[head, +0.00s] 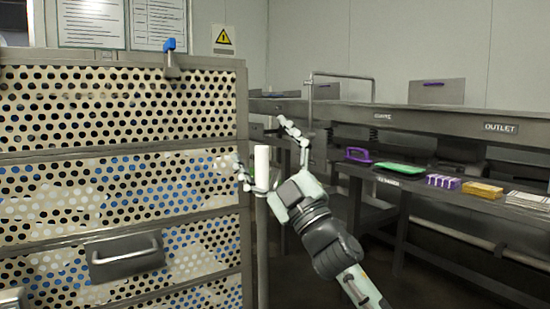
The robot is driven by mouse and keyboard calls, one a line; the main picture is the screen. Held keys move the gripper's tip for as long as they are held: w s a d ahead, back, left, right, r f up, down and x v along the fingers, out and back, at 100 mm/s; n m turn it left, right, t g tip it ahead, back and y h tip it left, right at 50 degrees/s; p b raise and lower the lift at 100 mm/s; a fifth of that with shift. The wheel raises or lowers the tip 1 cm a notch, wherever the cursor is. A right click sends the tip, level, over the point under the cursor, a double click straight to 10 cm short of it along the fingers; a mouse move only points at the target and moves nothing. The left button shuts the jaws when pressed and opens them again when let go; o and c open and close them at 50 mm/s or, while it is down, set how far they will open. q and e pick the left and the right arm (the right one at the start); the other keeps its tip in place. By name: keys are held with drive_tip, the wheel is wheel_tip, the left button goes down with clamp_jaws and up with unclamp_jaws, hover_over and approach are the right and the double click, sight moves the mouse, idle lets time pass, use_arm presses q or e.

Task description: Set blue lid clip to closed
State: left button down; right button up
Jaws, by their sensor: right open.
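The blue lid clip (170,45) is on the top rim of the perforated metal basket stack (123,153) at the left. Its blue end stands up above the rim, and its grey body hangs over the front. My right gripper (260,143) is open, right of the stack and lower than the clip. It is well apart from the clip, with its fingers spread toward the upper left. My left gripper is not in view.
A white cylinder (262,167) on a post stands close to my right gripper's fingers. A drawer-like handle (125,255) juts from the stack's front. At right, a bench holds a green tray (400,169), a purple-handled item (358,155) and a yellow block (482,189).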

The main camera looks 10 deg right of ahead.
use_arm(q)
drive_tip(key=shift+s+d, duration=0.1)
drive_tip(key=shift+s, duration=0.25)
use_arm(e)
drive_tip(key=shift+w+d+f+m+t+h, duration=0.1)
drive_tip(key=shift+d+f+m+t+h, duration=0.05)
drive_tip(key=shift+d+f+m+h, duration=0.35)
drive_tip(key=shift+w+d+f+m+t+h, duration=0.15)
drive_tip(key=shift+d+f+m+h, duration=0.15)
drive_tip(key=shift+f+m+h, duration=0.3)
